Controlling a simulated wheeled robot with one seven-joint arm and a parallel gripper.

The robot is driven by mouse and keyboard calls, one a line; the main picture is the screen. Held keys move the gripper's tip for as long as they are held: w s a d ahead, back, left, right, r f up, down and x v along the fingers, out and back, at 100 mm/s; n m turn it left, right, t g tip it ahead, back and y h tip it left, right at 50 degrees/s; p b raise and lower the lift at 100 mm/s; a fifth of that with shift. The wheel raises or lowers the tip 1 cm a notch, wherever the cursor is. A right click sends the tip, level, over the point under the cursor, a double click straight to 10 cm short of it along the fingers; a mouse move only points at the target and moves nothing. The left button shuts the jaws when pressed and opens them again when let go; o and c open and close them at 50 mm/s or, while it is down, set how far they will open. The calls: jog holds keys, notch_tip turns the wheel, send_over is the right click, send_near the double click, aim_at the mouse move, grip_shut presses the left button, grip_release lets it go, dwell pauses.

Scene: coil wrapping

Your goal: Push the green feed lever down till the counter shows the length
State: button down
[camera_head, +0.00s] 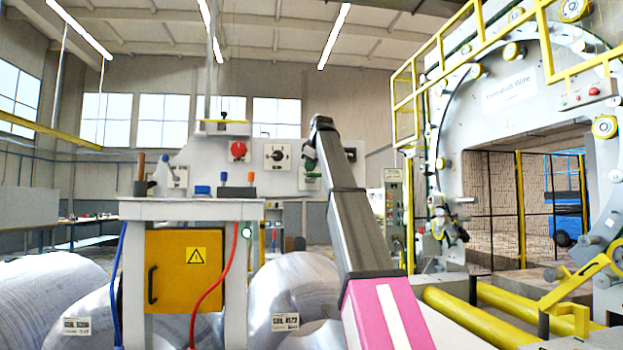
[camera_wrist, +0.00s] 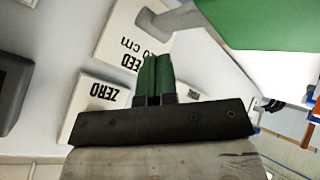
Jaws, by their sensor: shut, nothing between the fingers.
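The green feed lever (camera_wrist: 268,24) fills the upper right of the wrist view, close to the camera, with a grey shaft running left to its pivot on a white plate. The plate's label (camera_wrist: 122,50) reads in part "FEED" and "0 cm". My gripper (camera_wrist: 156,66) has its two green fingers together over the panel, below and left of the lever. A gap shows between fingers and lever in that view; the depth between them is unclear. No counter reading is legible.
A "ZERO" plate (camera_wrist: 104,94) lies left of my fingers. The grey panel carries a red knob (camera_head: 238,151) and a black dial (camera_head: 277,155). A white bench (camera_head: 185,209) stands before it, with wrapped coils (camera_head: 300,275) below. The yellow-railed wrapping ring (camera_head: 455,110) is right.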

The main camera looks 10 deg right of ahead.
jog(key=shift+r, duration=0.1)
notch_tip(320, 180, up, 5)
jog(key=shift+w+f, duration=0.1)
jog(key=shift+w, duration=0.05)
dwell(0.5)
dwell(0.7)
